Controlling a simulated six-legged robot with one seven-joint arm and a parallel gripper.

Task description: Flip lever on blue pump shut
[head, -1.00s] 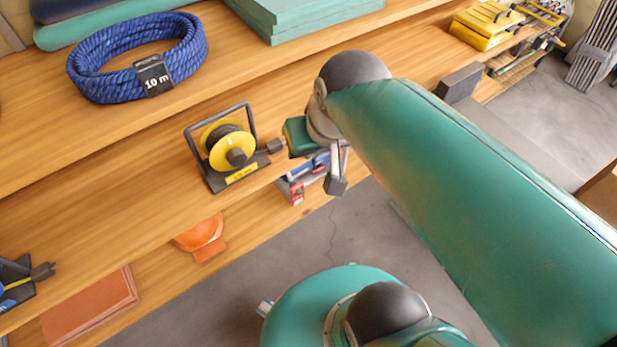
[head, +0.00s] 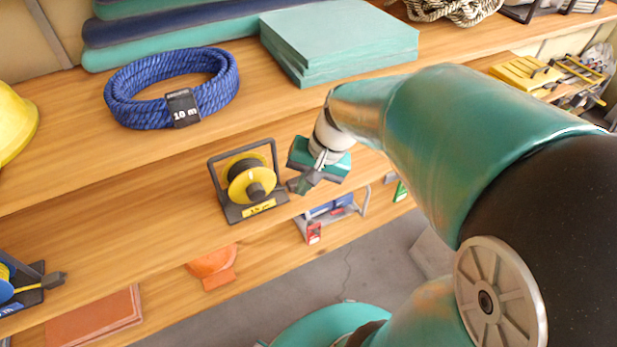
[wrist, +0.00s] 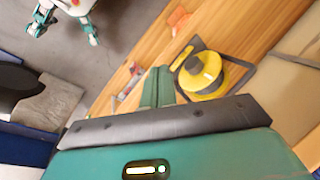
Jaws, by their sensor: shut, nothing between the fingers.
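My gripper (head: 305,183) is shut and empty, pointing down-left just right of a yellow reel-like device (head: 250,183) in a dark frame on the middle shelf. I cannot tell whether it touches the dark knob on that device's right side. In the wrist view the closed teal fingers (wrist: 157,88) lie beside the same yellow device (wrist: 203,75), apart from it in the picture. A second dark-framed device with blue and yellow parts (head: 12,287) is cut off at the left edge, with a dark stub pointing right. I cannot identify a blue pump or its lever for certain.
A blue rope coil (head: 172,86) and teal stacked sheets (head: 340,38) lie on the upper shelf. Below are an orange item (head: 212,265), a brown stack (head: 95,318) and a carrier with blue and red items (head: 330,215).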

